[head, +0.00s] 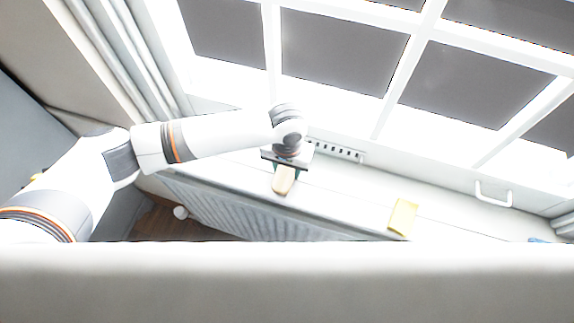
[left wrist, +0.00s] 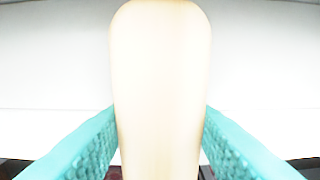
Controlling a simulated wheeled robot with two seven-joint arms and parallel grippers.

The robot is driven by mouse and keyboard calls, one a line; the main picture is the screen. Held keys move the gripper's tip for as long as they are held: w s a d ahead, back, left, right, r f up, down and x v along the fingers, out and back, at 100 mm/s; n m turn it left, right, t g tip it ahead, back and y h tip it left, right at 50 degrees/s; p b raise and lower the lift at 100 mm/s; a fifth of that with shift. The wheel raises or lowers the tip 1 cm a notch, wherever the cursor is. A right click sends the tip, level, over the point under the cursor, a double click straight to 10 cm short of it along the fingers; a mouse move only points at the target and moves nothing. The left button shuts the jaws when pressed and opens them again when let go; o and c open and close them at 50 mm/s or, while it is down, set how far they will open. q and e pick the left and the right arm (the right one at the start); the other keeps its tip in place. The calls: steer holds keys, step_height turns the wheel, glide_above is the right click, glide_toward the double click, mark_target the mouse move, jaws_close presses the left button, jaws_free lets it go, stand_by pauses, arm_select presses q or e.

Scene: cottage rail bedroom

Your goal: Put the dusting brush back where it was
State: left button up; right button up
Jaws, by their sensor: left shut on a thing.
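The dusting brush (head: 284,180) shows as a pale wooden piece under my left gripper (head: 285,168), over the white window sill. My left gripper is shut on it. In the left wrist view the brush's pale, rounded wooden part (left wrist: 160,80) runs up the middle between the two teal fingers (left wrist: 160,150). The bristles are not visible in either view. I cannot tell whether the brush touches the sill. My right gripper is not in view.
A yellow cloth or sponge (head: 403,217) lies on the white sill (head: 345,195) to the right. A radiator (head: 235,215) is below the sill. The window (head: 345,50) with a white handle (head: 493,193) stands behind. A pale surface (head: 290,285) blocks the bottom of the head view.

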arm_select(q)
steer(key=shift+f, duration=0.25)
steer(key=shift+s, duration=0.15)
steer(key=o, duration=1.3)
steer(key=shift+c, duration=0.2)
step_height(320, 180, up, 12)
steer(key=b, duration=0.1)
